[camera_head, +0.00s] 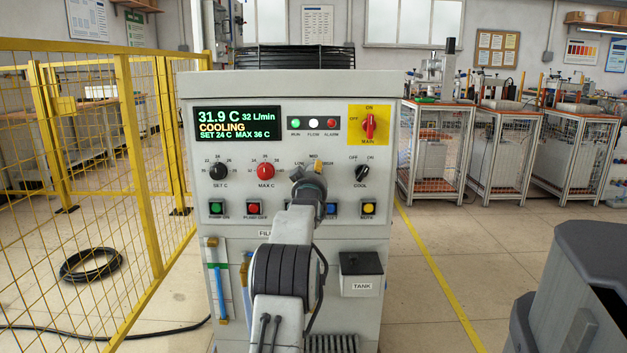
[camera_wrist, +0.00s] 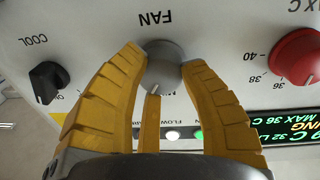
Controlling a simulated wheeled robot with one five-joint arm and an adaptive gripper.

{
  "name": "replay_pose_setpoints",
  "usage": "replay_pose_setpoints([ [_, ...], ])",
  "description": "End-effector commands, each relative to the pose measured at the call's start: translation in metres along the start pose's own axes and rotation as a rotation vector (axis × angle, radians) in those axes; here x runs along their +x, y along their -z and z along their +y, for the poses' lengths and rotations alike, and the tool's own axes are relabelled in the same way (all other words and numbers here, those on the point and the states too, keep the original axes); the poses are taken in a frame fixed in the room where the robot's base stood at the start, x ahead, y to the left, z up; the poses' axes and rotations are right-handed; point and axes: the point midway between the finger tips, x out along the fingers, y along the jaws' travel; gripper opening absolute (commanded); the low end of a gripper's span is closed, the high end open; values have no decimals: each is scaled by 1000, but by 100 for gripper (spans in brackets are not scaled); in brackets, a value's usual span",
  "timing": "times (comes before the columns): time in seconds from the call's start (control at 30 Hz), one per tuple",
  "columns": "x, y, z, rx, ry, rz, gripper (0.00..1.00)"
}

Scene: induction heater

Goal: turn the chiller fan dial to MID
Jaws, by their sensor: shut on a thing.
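The grey chiller fan dial (camera_wrist: 165,62) shows in the wrist view beside the FAN label (camera_wrist: 156,18), which is upside down there. The dial's pale pointer line faces down in that view, away from the FAN label. A narrow yellow strip below it covers part of the panel.
Close by are the red MAX C dial (camera_head: 265,171), the black COOL dial (camera_head: 362,173) and a row of buttons below, including the yellow button (camera_head: 369,208). The red MAIN switch (camera_head: 368,126) is above right. A yellow fence (camera_head: 130,150) stands left.

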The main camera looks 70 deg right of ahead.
Motion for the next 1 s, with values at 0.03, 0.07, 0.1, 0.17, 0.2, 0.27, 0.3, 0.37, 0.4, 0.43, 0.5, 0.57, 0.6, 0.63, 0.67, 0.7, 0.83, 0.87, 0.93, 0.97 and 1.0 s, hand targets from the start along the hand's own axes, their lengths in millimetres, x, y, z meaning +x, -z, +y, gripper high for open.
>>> replay_pose_setpoints([
  [0.03,0,3,0,-35,-1,13,7],
  [0.07,0,3,0,-58,-1,14,7],
  [0.1,0,3,0,-85,-2,17,7],
  [0.17,0,4,-1,-123,-2,19,7],
  [0.2,0,4,-1,-147,-2,21,7],
  [0.27,0,4,-1,-179,-3,24,7],
  [0.3,0,4,-1,-197,-3,25,7],
  [0.37,0,4,-2,-222,-3,27,7],
  [0.4,0,4,-2,-237,-4,28,7],
  [0.43,0,4,-2,-246,-4,28,7],
  [0.5,0,4,-2,-265,-4,29,7],
  [0.57,0,4,-2,-276,-4,30,7],
  [0.6,0,4,-2,-282,-4,31,7],
  [0.63,0,5,-3,-286,-4,31,7],
  [0.67,0,5,-3,-289,-4,31,7],
  [0.7,0,5,-3,-292,-4,31,7],
  [0.83,0,5,-3,-296,-4,32,7],
  [0.87,0,5,-3,-296,-4,32,7],
  [0.93,0,5,-3,-295,-4,32,7],
  [0.97,0,5,-3,-295,-3,32,7],
  [1.0,0,5,-4,-295,-3,32,7],
])
